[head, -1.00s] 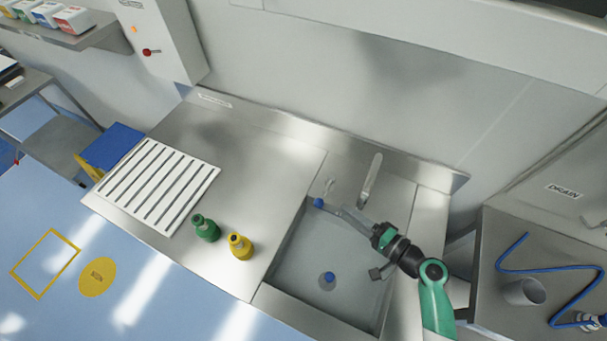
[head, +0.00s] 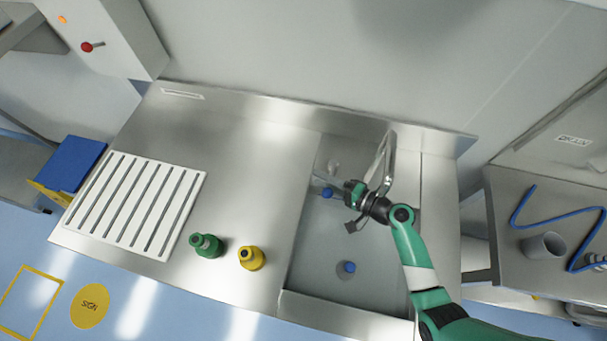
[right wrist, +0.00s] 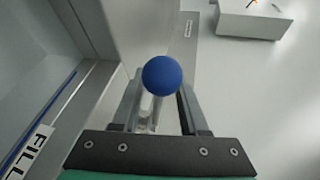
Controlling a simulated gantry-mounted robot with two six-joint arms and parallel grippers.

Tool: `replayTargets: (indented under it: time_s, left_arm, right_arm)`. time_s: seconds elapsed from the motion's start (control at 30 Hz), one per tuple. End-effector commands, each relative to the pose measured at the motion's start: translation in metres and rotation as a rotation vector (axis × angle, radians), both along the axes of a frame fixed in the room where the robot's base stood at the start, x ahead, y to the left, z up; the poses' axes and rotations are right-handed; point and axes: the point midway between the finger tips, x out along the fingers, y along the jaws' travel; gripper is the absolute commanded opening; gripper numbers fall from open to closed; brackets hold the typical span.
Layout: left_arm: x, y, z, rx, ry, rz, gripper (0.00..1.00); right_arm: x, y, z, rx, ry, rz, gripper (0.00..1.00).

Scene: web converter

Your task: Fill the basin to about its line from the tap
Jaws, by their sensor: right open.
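The steel basin (head: 305,262) is sunk in the right part of the counter. The tap's curved metal spout (head: 385,160) stands at its back, partly behind my right arm. A blue ball knob (head: 327,192) is at the basin's back left, and it also shows in the right wrist view (right wrist: 162,76). My right gripper (head: 342,189) is open, with the knob between or just beyond its fingertips; contact is unclear. A blue-topped plug (head: 349,267) sits on the basin floor. A FILL label (right wrist: 30,153) lies beside a blue line (right wrist: 38,120) on the basin wall. I see no water.
A white slotted rack (head: 137,205) lies farther left. A side bench on the right holds a grey cup (head: 543,246) and a blue hose (head: 520,207).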

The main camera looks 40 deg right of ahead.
Motion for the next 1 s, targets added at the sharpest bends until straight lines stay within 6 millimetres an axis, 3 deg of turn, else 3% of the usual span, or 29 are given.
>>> replayTargets:
  time_s: [0.33,0.5,0.6,1.0]
  left_arm:
    - [-0.0002,-0.0001,-0.0024,0.0,0.0,0.0,0.65]
    - [-0.0002,-0.0001,-0.0024,0.0,0.0,0.0,0.65]
    - [-0.0002,-0.0001,-0.0024,0.0,0.0,0.0,0.65]
    - [-0.0001,-0.0001,-0.0025,0.0,0.0,0.0,0.65]
  right_arm:
    - [0.0025,-0.0018,-0.0026,0.0,0.001,-0.008,0.43]
    - [0.0025,-0.0018,-0.0026,0.0,0.0,-0.008,0.13]
    - [0.0024,-0.0017,-0.0026,0.0,0.0,-0.007,0.0]
    - [0.0024,-0.0017,-0.0026,0.0,0.001,-0.007,0.0]
